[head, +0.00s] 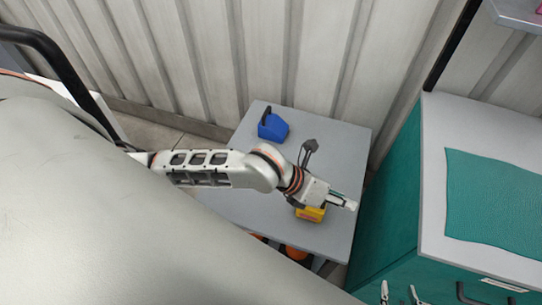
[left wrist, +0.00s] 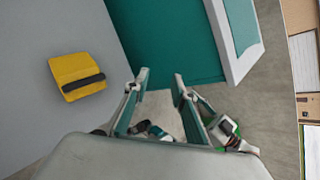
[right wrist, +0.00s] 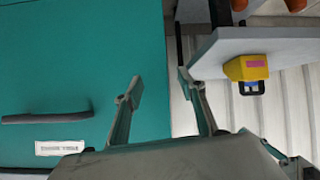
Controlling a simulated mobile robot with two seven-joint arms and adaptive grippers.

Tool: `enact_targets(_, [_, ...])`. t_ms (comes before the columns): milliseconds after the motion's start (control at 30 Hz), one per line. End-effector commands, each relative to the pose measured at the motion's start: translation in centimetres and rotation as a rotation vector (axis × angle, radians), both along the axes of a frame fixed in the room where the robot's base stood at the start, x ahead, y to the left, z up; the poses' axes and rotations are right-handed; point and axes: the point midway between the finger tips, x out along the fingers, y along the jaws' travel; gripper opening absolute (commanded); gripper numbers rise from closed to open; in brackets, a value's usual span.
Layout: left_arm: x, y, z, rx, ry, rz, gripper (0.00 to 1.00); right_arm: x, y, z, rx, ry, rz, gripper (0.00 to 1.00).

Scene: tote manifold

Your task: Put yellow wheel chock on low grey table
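The yellow wheel chock (head: 311,214) rests on the low grey table (head: 345,150), near its right front part. It has a dark handle, seen in the left wrist view (left wrist: 70,70), and a pink label in the right wrist view (right wrist: 245,68). My left gripper (head: 347,201) is above the table beside the chock, partly hiding it in the head view. Its fingers are apart and empty (left wrist: 157,82); the chock lies outside them. My right gripper (head: 400,293) is open and empty (right wrist: 160,85), in front of the teal cabinet.
A blue chock (head: 272,126) stands at the table's back. The teal cabinet (head: 395,205), with a grey top and green mat (head: 495,195), stands right of the table. Orange objects (head: 296,253) show low by the table's front edge. A ribbed wall (head: 200,50) is behind.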

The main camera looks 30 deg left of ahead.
Motion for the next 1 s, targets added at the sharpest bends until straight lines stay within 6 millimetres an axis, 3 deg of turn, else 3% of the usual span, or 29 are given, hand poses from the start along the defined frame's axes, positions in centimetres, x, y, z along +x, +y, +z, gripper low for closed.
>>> enact_targets(100, [0.2,-1.3,-0.5,-0.282,0.210,0.302,0.26,-0.1,0.0,-0.1,-0.001,0.002,0.000,0.40])
enact_targets(267, [0.7,-0.2,-2.1,-0.651,0.492,0.707,0.26,-0.1,0.0,-0.2,-0.001,0.004,0.000,0.40])
enact_targets(433, [-0.2,3.8,-5.7,-1.036,0.773,1.136,0.26,-0.2,0.0,-0.3,-0.001,0.006,0.000,0.40])
enact_targets(600, [-3.5,9.6,-10.5,-1.388,0.977,1.527,0.26,-0.2,0.0,-0.3,-0.001,0.006,0.000,0.40])
enact_targets(800, [-7.8,14.7,-14.3,-1.657,1.077,1.800,0.26,-0.2,0.0,-0.3,-0.001,0.006,0.000,0.40])
enact_targets(1000, [-9.0,15.9,-15.1,-1.731,1.097,1.864,0.26,-0.1,0.0,-0.2,-0.002,0.005,-0.001,0.40])
